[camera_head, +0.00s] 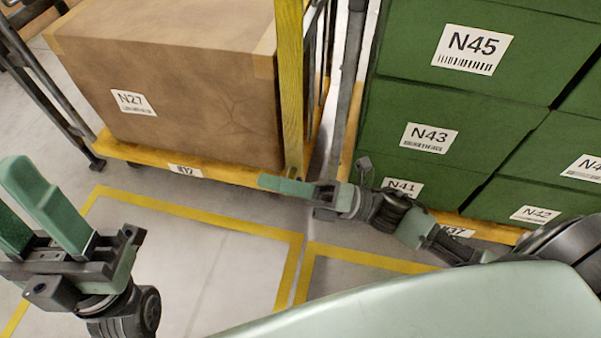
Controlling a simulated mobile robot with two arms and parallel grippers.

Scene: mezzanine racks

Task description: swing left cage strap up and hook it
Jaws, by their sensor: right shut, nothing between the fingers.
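A yellow strap (290,90) runs upright along the front right corner of the left cage, in front of a brown box (180,85) labelled N27. Its lower end is near the cage's yellow base (215,173); its top is cut off by the picture's edge. My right gripper (268,183) is shut and empty, its green fingers pointing left just below the strap's lower end. I cannot tell whether they touch it. My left gripper (32,205) is at the left edge, its two green fingers apart and nothing between them. No hook can be made out.
A second cage on the right holds several green boxes (440,100) on a yellow base. A dark post (350,80) stands between the cages. Dark rack bars (50,85) stand at the far left. The floor with yellow lines (200,218) in front is clear.

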